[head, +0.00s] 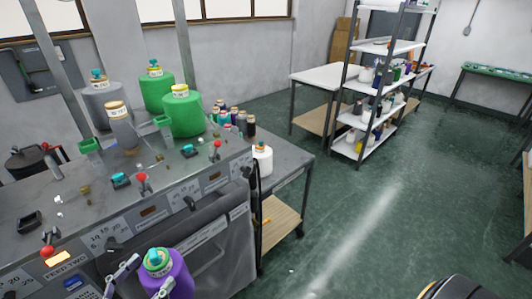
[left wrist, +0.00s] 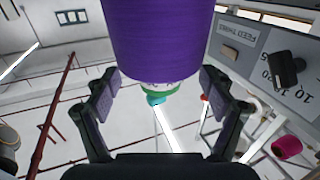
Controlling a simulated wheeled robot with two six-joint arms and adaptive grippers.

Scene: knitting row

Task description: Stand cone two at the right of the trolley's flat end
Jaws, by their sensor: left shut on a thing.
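A purple cone (head: 172,277) with a green and white top is held by my left gripper (head: 138,284) at the bottom of the head view, in front of the grey machine. In the left wrist view the purple cone (left wrist: 158,40) sits between the two fingers of the left gripper (left wrist: 160,88). No number is readable on it. The trolley, with a grey top (head: 290,164), wooden lower shelf (head: 280,222) and castors, stands beyond the machine's right side. A white cone (head: 263,162) stands on its near part. My right gripper is out of view.
The grey machine (head: 150,190) carries green and grey cones (head: 183,115) and red-knobbed levers (head: 141,180). A shelf rack (head: 375,100) and white table (head: 330,76) stand farther back. Green floor (head: 380,210) right of the trolley is open.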

